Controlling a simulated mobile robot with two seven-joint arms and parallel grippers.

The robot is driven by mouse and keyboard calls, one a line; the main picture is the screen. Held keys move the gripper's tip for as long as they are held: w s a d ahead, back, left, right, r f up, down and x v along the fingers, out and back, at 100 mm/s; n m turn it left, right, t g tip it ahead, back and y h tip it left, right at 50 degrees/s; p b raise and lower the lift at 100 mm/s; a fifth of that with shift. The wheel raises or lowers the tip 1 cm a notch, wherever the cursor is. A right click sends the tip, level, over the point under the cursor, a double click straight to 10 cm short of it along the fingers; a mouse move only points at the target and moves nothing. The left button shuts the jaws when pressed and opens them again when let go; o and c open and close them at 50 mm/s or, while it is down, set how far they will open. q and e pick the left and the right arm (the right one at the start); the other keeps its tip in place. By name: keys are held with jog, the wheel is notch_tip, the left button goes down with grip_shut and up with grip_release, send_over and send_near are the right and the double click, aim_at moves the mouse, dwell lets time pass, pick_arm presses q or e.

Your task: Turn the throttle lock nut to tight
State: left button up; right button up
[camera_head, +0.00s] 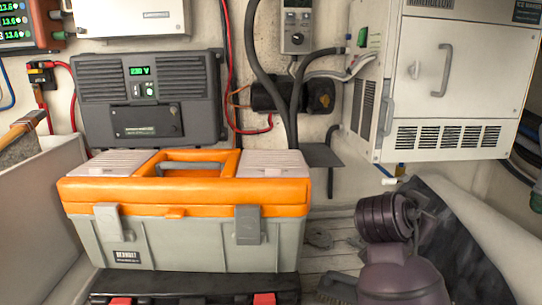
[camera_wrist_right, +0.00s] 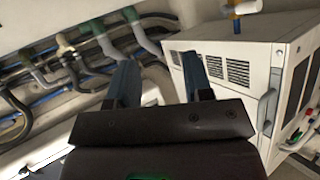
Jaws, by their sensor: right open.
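My right gripper (camera_wrist_right: 160,68) is open, with its two fingers apart and nothing between them in the right wrist view. The head view does not show its fingers. I cannot identify the throttle lock nut for certain. A small fitting with a white cylinder, a blue part and a brass part (camera_wrist_right: 243,8) shows at the top of the right wrist view, beyond and to the right of the fingers. A similar small white piece (camera_head: 389,181) shows below the white cabinet in the head view. My left gripper is not in view.
A white vented cabinet (camera_head: 407,82) hangs at the right; it also stands right of the fingers in the wrist view (camera_wrist_right: 233,50). Hoses (camera_wrist_right: 68,62) run at left there. An orange-lidded toolbox (camera_head: 185,238) fills the front left. A dark inverter (camera_head: 150,95) hangs behind it.

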jog(key=s+d+f+n+g+y, duration=0.1)
jog(key=s+f+n+y, duration=0.3)
jog(key=s+f, duration=0.7)
jog(key=s+f+n+g+y, duration=0.25)
jog(key=s+f+n, duration=0.25)
jog(key=s+f, duration=0.65)
jog(key=s+a+f+n+g+y, duration=0.1)
jog(key=s+a+f+n+y, duration=0.15)
jog(key=s+f, duration=0.55)
jog(key=w+f+n+t+y, duration=0.1)
jog(key=w+f+t, duration=0.4)
jog(key=f+t, duration=0.2)
jog(key=shift+w+d+f+n+t, duration=0.25)
jog(key=shift+f+n+t, duration=0.1)
jog(key=shift+f, duration=0.55)
jog(key=shift+d, duration=0.1)
